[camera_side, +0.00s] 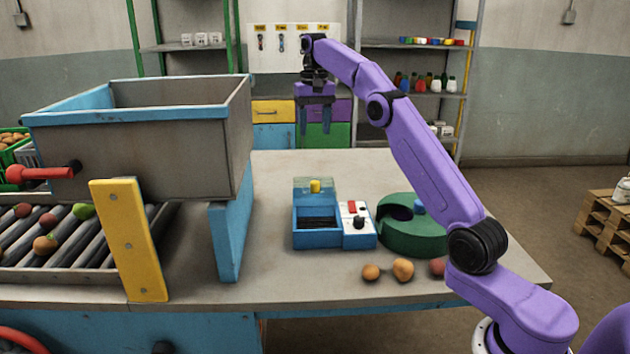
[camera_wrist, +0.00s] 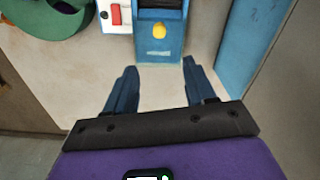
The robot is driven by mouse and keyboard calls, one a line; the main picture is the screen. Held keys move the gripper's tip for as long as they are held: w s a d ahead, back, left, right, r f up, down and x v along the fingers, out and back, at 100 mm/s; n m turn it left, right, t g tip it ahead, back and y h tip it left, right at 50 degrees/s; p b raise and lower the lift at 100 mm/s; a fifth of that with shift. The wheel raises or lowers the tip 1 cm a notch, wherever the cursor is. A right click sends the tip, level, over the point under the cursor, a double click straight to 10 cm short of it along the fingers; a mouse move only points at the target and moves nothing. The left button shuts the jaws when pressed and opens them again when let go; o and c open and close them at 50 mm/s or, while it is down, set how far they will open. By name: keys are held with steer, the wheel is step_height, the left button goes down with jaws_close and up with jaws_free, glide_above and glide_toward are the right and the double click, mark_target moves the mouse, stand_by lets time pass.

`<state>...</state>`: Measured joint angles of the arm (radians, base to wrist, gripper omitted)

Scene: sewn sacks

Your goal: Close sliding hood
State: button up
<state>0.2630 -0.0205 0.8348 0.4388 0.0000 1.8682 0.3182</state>
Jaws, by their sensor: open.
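A small blue box (camera_side: 318,239) stands on the table with a dark slatted opening in its top. Its hood (camera_side: 300,187), a pale see-through panel with a yellow knob (camera_side: 315,186), sits at the far end, leaving the dark opening uncovered. In the wrist view the yellow knob (camera_wrist: 159,31) shows on the blue box (camera_wrist: 158,50) near the top of the picture. My gripper (camera_side: 315,128) is open and empty, high above and beyond the box, pointing down. In the wrist view its two fingers (camera_wrist: 159,66) are spread apart and the knob lies ahead between their lines, untouched.
A white panel (camera_side: 358,238) with a red switch and black knob adjoins the box. A green round part (camera_side: 412,240) stands right of it, with several round brown objects in front. A large grey bin (camera_side: 160,150) on a blue post (camera_side: 229,235) stands left. The table between is clear.

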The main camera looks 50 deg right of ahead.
mark_target(315, 182)
step_height(315, 182, down, 16)
steer(key=shift+s+f, duration=0.1)
steer(key=shift+s, duration=0.05)
stand_by(0.7)
steer(key=shift+c, duration=0.4)
steer(key=shift+a, duration=0.1)
jaws_close()
